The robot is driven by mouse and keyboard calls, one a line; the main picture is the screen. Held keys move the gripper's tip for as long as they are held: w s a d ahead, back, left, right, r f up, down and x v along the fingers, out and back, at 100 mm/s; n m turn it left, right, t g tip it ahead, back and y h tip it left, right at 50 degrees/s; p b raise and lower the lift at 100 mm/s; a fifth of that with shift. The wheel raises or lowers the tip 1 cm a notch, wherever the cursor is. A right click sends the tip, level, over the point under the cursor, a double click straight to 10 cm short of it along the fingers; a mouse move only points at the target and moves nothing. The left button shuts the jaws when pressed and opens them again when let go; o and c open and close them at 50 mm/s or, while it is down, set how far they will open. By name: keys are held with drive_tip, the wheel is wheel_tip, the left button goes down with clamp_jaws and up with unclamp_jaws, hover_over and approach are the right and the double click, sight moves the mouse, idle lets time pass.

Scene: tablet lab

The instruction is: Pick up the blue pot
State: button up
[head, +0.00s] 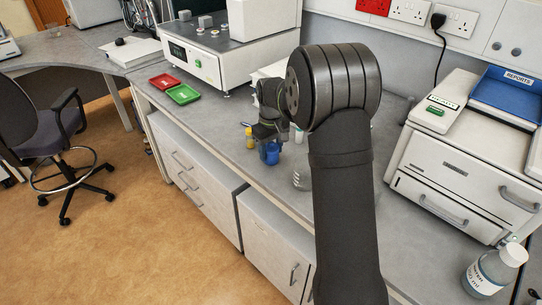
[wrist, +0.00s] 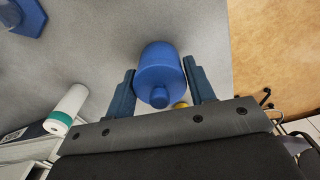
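The blue pot (head: 271,154) is on the grey bench, below my gripper (head: 266,132) in the head view. In the wrist view the blue pot (wrist: 160,66) lies between the two fingers of my gripper (wrist: 159,64), with its narrower round end towards the camera. One finger is on each side, with what looks like a thin gap beside the pot. I see no clear grip on it. My own arm hides part of the bench behind the gripper in the head view.
A yellow bottle (head: 249,139) stands just left of the pot. A white and teal bottle (wrist: 67,109) and another blue item (wrist: 24,16) are nearby. Red (head: 164,81) and green (head: 183,94) trays lie farther left. The bench's front edge is close.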

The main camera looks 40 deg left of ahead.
drive_tip(key=c, duration=0.4)
